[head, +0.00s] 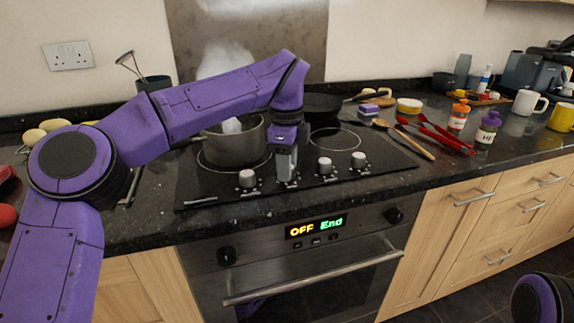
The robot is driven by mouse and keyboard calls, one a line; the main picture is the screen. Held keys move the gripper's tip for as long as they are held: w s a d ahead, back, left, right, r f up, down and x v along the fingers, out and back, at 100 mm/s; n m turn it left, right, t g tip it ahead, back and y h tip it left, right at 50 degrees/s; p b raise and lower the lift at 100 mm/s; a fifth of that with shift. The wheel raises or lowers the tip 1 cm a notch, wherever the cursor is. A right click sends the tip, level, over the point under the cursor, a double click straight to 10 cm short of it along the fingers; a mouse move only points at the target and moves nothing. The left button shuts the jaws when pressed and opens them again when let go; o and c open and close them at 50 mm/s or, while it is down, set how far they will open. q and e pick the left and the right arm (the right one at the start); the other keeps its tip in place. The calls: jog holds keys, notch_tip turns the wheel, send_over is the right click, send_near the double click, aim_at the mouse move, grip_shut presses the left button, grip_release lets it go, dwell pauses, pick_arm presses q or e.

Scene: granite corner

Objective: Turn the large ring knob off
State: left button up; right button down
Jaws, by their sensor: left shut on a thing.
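The hob's front edge carries a row of ring knobs. The left one (247,178) and the two on the right, one (325,165) and another (358,159), stand clear. My left gripper (286,176) points down over the second knob from the left and is shut on it. That knob is almost fully hidden by the gripper, so its turn position cannot be read. The ring it belongs to cannot be told from its marks here. My right gripper is out of view; only a piece of my right arm shows at the bottom right.
A steaming pot (236,144) stands on the hob (395,160) behind my left gripper, with a dark pan (322,104) at the back. Red utensils (440,137) and bottles (487,131) lie and stand right of the hob. The oven display (316,227) reads "OFF End".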

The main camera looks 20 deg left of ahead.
pick_arm(q)
jog(key=o, duration=1)
jog(key=shift+o, duration=0.2)
notch_tip(320, 180, up, 10)
jog(key=p, duration=0.2)
jog(key=shift+s+r+p, duration=0.25)
jog(key=shift+p, duration=0.05)
